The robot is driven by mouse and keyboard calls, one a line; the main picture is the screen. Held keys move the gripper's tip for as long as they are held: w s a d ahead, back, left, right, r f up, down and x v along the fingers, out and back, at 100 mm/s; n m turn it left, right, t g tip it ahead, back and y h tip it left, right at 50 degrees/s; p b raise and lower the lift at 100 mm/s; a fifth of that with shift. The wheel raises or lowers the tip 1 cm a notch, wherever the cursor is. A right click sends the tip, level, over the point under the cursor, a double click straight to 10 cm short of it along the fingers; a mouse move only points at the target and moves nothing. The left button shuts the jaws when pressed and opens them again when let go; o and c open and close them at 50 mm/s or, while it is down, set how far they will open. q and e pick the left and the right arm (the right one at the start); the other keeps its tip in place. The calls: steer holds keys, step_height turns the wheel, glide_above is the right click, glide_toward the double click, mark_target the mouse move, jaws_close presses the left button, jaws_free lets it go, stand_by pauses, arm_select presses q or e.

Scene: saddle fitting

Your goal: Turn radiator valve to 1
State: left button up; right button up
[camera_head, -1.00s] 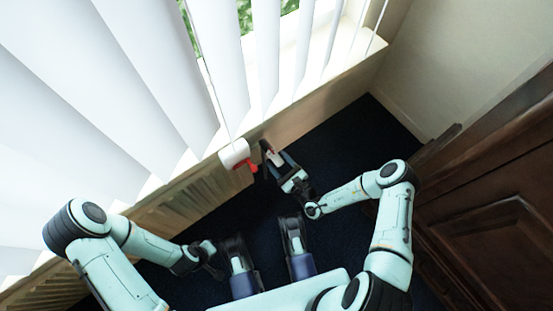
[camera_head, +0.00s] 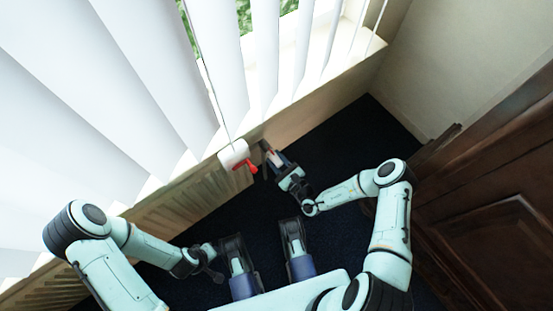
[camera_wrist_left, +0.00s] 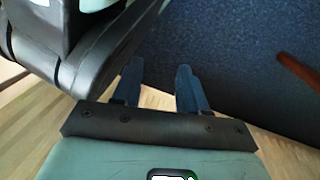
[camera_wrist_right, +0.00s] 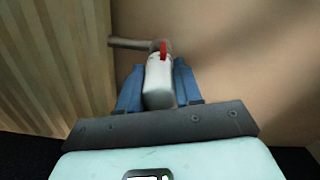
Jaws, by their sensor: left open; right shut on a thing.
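The radiator valve (camera_wrist_right: 160,82) is a white rounded knob with a red mark at its far end, in the right wrist view. It sits on a metal pipe (camera_wrist_right: 128,43) beside the radiator. My right gripper (camera_wrist_right: 158,80) is shut on the valve, one blue finger on each side. In the head view my right gripper (camera_head: 272,156) is at the radiator's right end and mostly hides the valve. The dial numbers cannot be read. My left gripper (camera_wrist_left: 160,84) is open and empty, low in front of the radiator.
The ribbed radiator (camera_head: 190,200) runs along the wall under white blinds (camera_head: 130,70). A white and red object (camera_head: 234,154) is at the sill edge, just left of my right gripper. A dark wooden cabinet (camera_head: 490,220) stands at right. Dark floor (camera_head: 345,145) is clear between.

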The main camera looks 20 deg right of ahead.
steer(key=m+p, duration=0.1)
steer(key=m, duration=0.3)
steer(key=shift+p, duration=0.35)
steer(key=m, duration=0.4)
steer(key=shift+m+p, duration=0.4)
steer(key=m, duration=0.2)
steer(key=shift+m, duration=0.4)
arm_select(q)
steer(key=w+r+t, duration=0.2)
steer(key=w+r, duration=0.3)
steer(key=shift+w+d, duration=0.25)
steer(key=shift+d, duration=0.2)
arm_select(e)
steer(key=shift+f+m, duration=0.1)
steer(key=shift+m, duration=1.7)
arm_select(q)
steer(key=shift+r, duration=0.1)
arm_select(e)
steer(key=o, duration=1)
steer(key=shift+o, duration=0.2)
